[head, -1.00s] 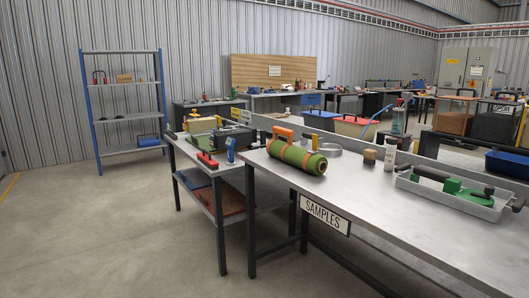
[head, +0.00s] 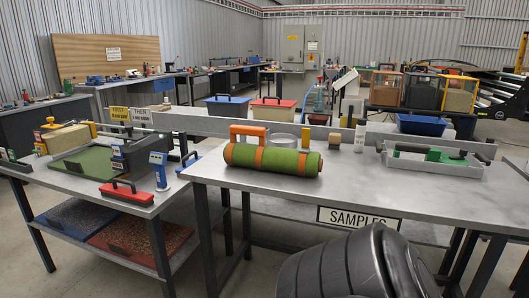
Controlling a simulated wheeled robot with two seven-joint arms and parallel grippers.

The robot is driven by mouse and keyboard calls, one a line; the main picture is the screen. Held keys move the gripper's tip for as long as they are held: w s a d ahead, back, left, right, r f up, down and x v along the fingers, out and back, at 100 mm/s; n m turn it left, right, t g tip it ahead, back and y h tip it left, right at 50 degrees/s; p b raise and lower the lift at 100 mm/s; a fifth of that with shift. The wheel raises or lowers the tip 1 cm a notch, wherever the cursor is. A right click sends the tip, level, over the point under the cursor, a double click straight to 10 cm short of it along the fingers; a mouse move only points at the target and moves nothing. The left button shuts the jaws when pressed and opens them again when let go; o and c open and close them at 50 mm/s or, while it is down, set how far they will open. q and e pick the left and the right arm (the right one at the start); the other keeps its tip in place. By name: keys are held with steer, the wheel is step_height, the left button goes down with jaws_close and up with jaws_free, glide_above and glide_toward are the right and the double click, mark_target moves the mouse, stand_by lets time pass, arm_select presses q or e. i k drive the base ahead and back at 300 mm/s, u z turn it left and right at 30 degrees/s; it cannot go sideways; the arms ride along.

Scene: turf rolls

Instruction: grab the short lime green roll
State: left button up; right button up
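A short green roll (head: 272,159) with orange bands lies on its side on the metal samples table (head: 420,194), near the table's left end. Its length runs left to right, and its green looks more olive than bright lime. An orange handle-shaped piece (head: 247,129) stands up at the roll's back left; I cannot tell whether it is joined to the roll. No other green roll is clear in view. Neither of my grippers is in view, and nothing touches the roll from the front.
A cluttered lower bench (head: 120,205) is at left. A dark ribbed shape, unclear what, covers the bottom centre. The table's front is clear.

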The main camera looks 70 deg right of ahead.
mark_target(303, 161)
steer(key=z, duration=1.05)
steer(key=i, duration=1.2)
steer(key=z, duration=1.25)
